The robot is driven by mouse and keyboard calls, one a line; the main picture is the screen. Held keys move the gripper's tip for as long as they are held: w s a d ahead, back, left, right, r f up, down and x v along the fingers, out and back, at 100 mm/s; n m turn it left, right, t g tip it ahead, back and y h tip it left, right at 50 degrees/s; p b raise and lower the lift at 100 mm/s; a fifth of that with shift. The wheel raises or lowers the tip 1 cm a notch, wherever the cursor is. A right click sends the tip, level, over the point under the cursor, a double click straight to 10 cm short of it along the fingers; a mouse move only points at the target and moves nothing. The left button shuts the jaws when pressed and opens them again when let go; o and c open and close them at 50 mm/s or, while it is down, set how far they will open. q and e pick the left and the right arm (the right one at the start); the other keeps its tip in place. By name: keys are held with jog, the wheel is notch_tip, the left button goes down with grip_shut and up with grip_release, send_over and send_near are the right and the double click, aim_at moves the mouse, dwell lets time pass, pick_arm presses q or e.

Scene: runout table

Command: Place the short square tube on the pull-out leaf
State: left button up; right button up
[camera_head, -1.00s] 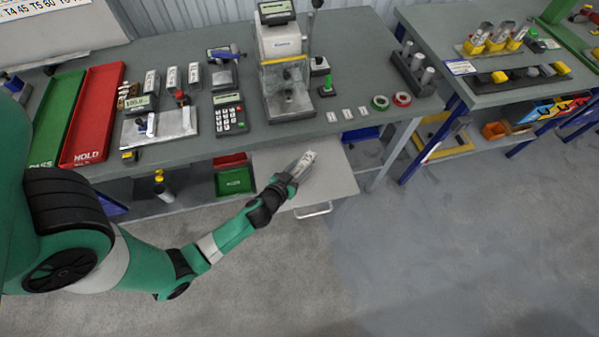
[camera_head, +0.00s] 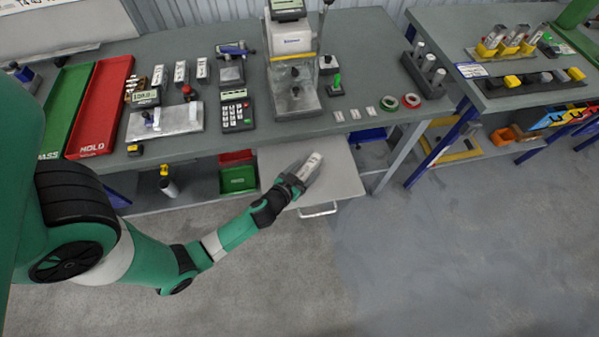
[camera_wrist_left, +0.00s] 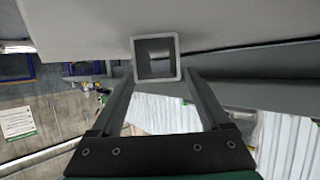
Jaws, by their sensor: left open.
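The short square tube (camera_head: 313,163) is a pale grey hollow piece with a light label. It lies at the pull-out leaf (camera_head: 342,180), a light grey panel drawn out from under the bench front. My left gripper (camera_head: 298,181) is low over the leaf, around the near end of the tube. In the left wrist view the tube's open square end (camera_wrist_left: 157,38) faces the camera between the tips of my left gripper (camera_wrist_left: 160,76), whose fingers are open. Whether the tube's underside fully touches the leaf is hard to see. My right gripper is not in view.
The bench (camera_head: 350,60) edge runs behind the leaf, with a clear-shielded machine (camera_head: 292,85), a calculator (camera_head: 236,110) and tape rings (camera_head: 389,103) on top. The leaf's handle (camera_head: 318,210) is at its front. The leaf's right side is clear.

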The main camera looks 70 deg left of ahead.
pick_arm(q)
jog(key=b+v, duration=0.1)
jog(key=v, duration=1)
jog(key=shift+s+d, duration=0.15)
jog(key=shift+d, duration=0.05)
jog(key=shift+s+d+r, duration=0.1)
jog(key=shift+s+r, duration=0.1)
jog(key=shift+s, duration=0.05)
jog(key=w+d+r+t+h, duration=0.1)
jog(key=w+d+r+t, duration=0.25)
jog(key=w+r, duration=0.85)
jog(key=w+d+r+t, duration=0.2)
jog(key=w+r+t, duration=0.2)
jog(key=w+r, duration=0.9)
jog(key=s+d+r+m+t+h, duration=0.1)
jog(key=s+d+r+t, duration=0.1)
jog(key=r, duration=0.9)
jog(key=s+d+r+m+t+h, duration=0.2)
jog(key=d+r+t, duration=0.1)
jog(key=r, duration=0.8)
jog(key=s+d+r+m+t+h, duration=0.2)
jog(key=s+r+h, duration=0.1)
jog(key=r, duration=0.5)
jog(key=s+d+r+m+t+h, duration=0.2)
jog(key=s+d+r+m+h, duration=0.1)
jog(key=r, duration=0.5)
jog(key=shift+s+r, duration=0.25)
jog(key=shift+s, duration=0.4)
